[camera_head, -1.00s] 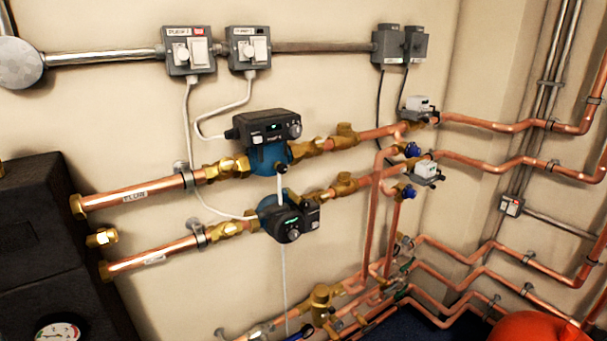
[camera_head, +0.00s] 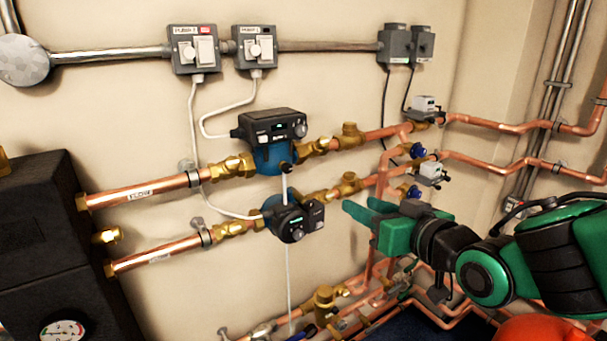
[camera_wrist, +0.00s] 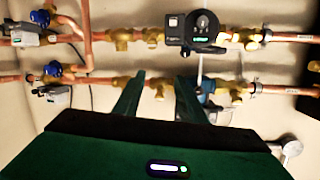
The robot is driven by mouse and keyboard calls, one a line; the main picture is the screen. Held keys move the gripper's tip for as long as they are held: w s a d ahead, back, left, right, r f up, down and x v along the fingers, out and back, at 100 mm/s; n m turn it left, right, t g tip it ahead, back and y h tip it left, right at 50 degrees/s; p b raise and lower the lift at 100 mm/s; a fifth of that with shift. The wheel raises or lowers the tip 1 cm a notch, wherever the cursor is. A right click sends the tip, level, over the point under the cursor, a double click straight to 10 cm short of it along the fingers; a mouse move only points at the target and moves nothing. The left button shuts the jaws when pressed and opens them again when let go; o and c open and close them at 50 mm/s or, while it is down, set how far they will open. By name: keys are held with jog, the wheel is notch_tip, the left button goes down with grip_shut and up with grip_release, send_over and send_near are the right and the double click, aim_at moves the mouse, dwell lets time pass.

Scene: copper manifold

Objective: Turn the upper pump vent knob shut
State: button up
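The upper pump (camera_head: 272,130) has a black control head and a blue body on the upper copper pipe. A small black knob (camera_head: 287,168), which looks like its vent knob, sits low on the body, with a thin white tube below it. My green gripper (camera_head: 362,206) is to the right of the pumps, pointing left, and touches nothing visible. In the wrist view my gripper (camera_wrist: 160,76) shows two spread fingers with nothing between them. That view looks upside down; the upper pump's blue body (camera_wrist: 212,100) is partly hidden behind my gripper, and the knob is unclear.
The lower pump (camera_head: 292,220) sits just below the upper one. Valves with blue handles (camera_head: 417,151) and grey actuators (camera_head: 432,173) stand near my gripper. Copper pipes run below. Switch boxes (camera_head: 194,50) are on the wall. Wall space left of my fingers is open.

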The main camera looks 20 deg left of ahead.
aim_at(290, 169)
jog(key=s+a+r+n+y, duration=0.1)
jog(key=s+a+r+y, duration=0.3)
jog(key=a, duration=0.3)
jog(key=x, duration=1)
jog(key=shift+w+a, duration=0.1)
jog(key=shift+a, duration=0.2)
